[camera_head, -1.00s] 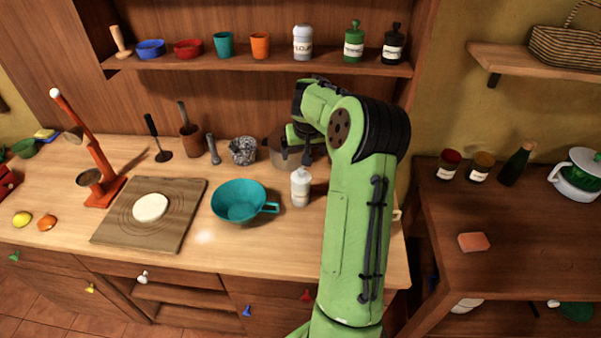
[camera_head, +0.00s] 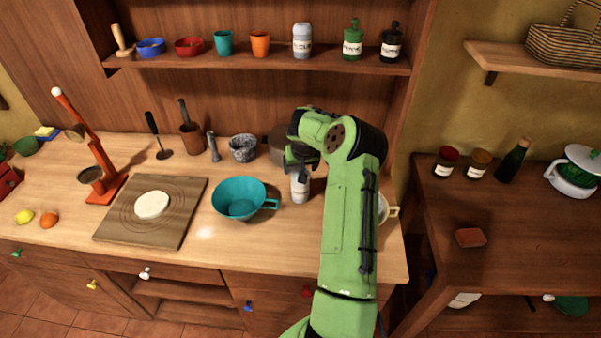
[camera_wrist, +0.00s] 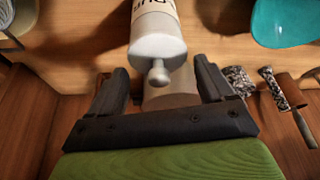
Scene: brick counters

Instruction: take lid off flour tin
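A white tin (camera_head: 300,189) stands on the counter right of the teal pan, with my gripper (camera_head: 299,172) just above it. In the wrist view the tin (camera_wrist: 152,8) shows part of a dark-lettered label, cut off by the frame. Its pale lid (camera_wrist: 157,48) is on, with a round knob (camera_wrist: 158,76) on top. My gripper (camera_wrist: 162,80) is open, with one finger on each side of the knob and gaps visible.
The teal pan (camera_head: 238,198) is close left of the tin, its handle pointing toward it. A grey pot (camera_head: 277,146) stands behind. A mottled mortar (camera_head: 243,148) and a board with dough (camera_head: 185,220) are farther left. The counter front is clear.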

